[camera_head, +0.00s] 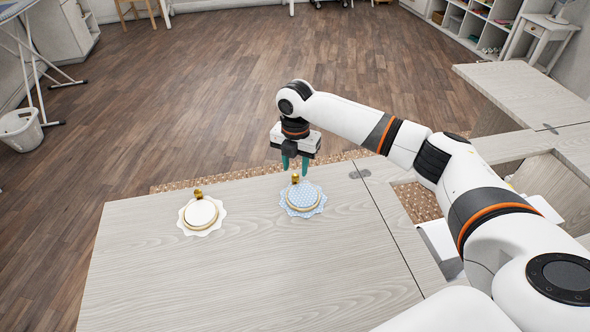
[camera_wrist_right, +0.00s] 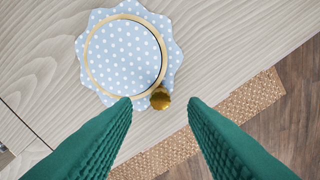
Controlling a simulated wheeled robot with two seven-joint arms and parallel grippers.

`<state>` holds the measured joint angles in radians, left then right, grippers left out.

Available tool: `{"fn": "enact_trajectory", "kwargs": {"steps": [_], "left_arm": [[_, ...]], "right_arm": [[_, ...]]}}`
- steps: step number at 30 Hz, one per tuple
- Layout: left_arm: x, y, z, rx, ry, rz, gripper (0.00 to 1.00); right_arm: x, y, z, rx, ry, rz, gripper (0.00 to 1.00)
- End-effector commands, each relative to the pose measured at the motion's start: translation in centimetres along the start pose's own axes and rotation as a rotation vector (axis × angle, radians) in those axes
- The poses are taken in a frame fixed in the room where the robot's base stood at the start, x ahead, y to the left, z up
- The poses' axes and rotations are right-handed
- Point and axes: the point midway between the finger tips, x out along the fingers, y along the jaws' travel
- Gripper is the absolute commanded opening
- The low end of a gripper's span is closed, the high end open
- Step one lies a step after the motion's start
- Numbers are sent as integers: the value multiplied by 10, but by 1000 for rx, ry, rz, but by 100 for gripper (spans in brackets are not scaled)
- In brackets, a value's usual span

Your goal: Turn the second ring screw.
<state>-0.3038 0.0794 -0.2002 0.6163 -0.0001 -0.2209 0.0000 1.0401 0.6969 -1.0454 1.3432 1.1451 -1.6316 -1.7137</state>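Two embroidery hoops lie on the table. The left hoop (camera_head: 201,213) holds plain white cloth with a scalloped edge, and its brass screw (camera_head: 198,193) points to the table's far edge. The right hoop (camera_head: 303,201) holds blue cloth with white dots; it also shows in the right wrist view (camera_wrist_right: 126,57). Its brass screw (camera_head: 295,178) also shows in the right wrist view (camera_wrist_right: 160,99). My right gripper (camera_head: 295,166) is open above this screw, its green fingers apart. In the wrist view the screw lies between the fingertips, a little to the left. My left gripper is not in view.
The pale wooden table (camera_head: 250,277) is clear in front of the hoops. A woven rug (camera_head: 240,174) lies on the floor beyond its far edge. A hinge (camera_head: 360,173) joins the table to a side panel on the right. A white basket (camera_head: 20,130) stands far left.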

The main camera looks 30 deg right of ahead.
Motion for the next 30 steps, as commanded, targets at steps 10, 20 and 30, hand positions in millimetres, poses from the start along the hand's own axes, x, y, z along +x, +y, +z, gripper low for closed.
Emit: {"fn": "enact_trajectory", "kwargs": {"steps": [10,20,30], "left_arm": [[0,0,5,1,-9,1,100],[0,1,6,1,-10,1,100],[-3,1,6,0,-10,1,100]], "right_arm": [[26,0,0,0,1,0,39],[26,0,0,-1,1,-1,19],[25,0,0,9,0,0,0]]}}
